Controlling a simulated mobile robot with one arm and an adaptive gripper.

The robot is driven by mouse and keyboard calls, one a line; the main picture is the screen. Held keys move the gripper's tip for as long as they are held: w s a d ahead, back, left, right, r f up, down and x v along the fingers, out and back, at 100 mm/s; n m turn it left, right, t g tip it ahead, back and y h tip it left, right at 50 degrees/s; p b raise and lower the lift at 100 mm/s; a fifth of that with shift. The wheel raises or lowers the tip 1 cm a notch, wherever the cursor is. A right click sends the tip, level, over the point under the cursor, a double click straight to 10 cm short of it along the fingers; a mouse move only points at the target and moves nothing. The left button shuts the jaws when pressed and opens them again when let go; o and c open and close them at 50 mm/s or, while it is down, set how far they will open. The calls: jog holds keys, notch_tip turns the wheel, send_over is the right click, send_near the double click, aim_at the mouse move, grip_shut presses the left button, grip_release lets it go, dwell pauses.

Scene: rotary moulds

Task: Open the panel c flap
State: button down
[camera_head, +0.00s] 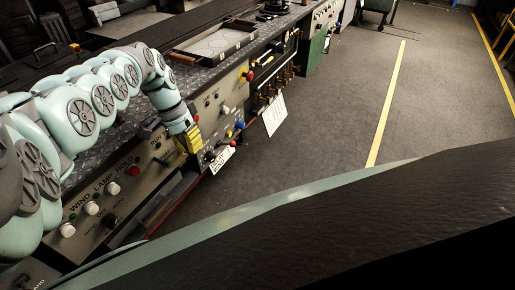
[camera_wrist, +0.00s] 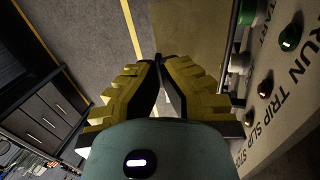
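My gripper (camera_head: 190,143) is low in front of the grey control panels along the bench in the head view. In the wrist view its yellow fingers (camera_wrist: 158,60) converge and their dark tips appear to meet, with nothing clearly held between them. A plain tan plate (camera_wrist: 190,28) lies just beyond the tips; I cannot tell whether it is the panel c flap or whether the tips touch it. A panel lettered "RUN TRIP SLIP START" (camera_wrist: 284,106) stands close on the right. No panel c label is readable.
A panel lettered "WIND LAMP HOLD" (camera_head: 100,190) with white knobs is at the lower left. White tags (camera_head: 274,115) hang from the bench front. A shallow tray (camera_head: 213,42) sits on the bench. The grey floor (camera_head: 330,95) to the right is clear.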

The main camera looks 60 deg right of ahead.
dwell(0.4)
jog(key=c, duration=1.1)
grip_release()
jog(key=shift+c, duration=0.2)
jog(key=shift+w+r, duration=0.1)
jog(key=v, duration=1.2)
